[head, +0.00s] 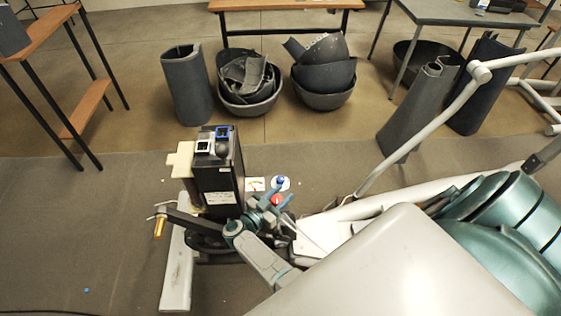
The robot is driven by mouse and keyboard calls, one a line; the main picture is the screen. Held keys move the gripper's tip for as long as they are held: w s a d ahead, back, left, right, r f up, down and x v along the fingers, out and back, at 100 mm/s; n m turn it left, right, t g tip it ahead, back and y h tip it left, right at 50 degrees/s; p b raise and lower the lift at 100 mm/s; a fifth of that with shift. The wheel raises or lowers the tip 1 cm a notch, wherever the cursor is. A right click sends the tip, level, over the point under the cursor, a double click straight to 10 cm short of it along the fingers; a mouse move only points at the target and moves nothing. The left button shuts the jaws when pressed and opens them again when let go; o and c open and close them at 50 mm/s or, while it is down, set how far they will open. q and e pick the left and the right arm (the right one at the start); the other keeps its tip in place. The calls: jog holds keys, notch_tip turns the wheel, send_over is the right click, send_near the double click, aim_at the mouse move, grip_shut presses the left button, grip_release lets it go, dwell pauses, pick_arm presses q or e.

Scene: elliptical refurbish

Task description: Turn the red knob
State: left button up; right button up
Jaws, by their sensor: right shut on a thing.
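The red knob (276,200) is a small red round part at the side of a dark upright box (218,178). My right gripper (277,197) reaches it from below, with its teal fingers around the knob. The gripper is shut on the red knob, and the fingers partly hide it. A blue knob (281,181) on a white round plate sits just above. A label with a coloured dial (255,184) is left of the blue knob. I cannot read the knob's angle. My left gripper is not in view.
A white tubular frame (420,120) rises at the right. An orange-tipped lever (159,226) sticks out left of the box. Tubs of dark scrap (250,105) and a curved sheet (187,84) stand behind. The floor at the left is mostly clear.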

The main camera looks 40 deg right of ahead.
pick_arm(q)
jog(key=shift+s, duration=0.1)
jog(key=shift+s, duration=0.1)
pick_arm(e)
jog(key=o, duration=1)
